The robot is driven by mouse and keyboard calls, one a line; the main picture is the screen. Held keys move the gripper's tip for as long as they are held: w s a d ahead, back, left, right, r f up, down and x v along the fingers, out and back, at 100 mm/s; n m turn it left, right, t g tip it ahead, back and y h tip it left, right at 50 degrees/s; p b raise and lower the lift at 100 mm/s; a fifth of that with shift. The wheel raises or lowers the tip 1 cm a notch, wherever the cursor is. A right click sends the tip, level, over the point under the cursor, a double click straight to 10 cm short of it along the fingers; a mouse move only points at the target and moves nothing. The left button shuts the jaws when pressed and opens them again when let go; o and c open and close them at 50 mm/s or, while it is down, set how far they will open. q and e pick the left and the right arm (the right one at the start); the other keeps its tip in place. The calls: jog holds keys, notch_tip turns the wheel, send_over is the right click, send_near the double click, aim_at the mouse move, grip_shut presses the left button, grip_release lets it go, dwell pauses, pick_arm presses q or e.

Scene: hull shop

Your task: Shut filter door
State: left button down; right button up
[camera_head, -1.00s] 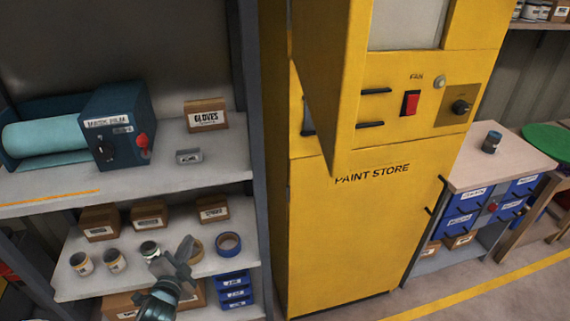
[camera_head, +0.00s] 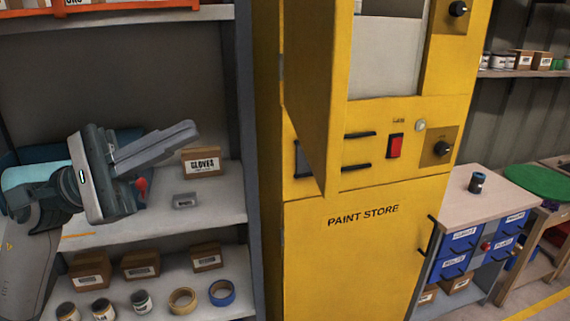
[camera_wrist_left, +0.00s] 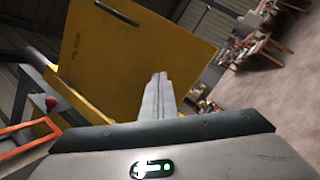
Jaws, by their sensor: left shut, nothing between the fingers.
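The filter door (camera_head: 313,105) is a yellow panel on the yellow paint store cabinet (camera_head: 355,245). It stands swung open, jutting out from the cabinet's upper left, with a pale inner opening (camera_head: 385,60) beside it. In the left wrist view the filter door (camera_wrist_left: 140,55) shows its outer face, with the word FILTER and a dark handle. My left gripper (camera_head: 190,132) is shut and empty, in front of the shelving, left of the door and apart from it. Its fingers (camera_wrist_left: 157,88) point toward the door in the left wrist view. My right gripper is out of view.
Grey shelving at the left holds a gloves box (camera_head: 201,161), cartons, cans and tape rolls. A bench (camera_head: 500,200) with blue drawers stands to the right.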

aim_at(315, 154)
pick_arm(q)
jog(key=s+m+y, duration=0.1)
jog(key=m, duration=0.1)
jog(key=s+f+m+y, duration=0.1)
jog(key=s+m+y, duration=0.2)
jog(key=m, duration=0.2)
jog(key=shift+s+d+f+y, duration=0.15)
jog(key=shift+d+y, duration=0.25)
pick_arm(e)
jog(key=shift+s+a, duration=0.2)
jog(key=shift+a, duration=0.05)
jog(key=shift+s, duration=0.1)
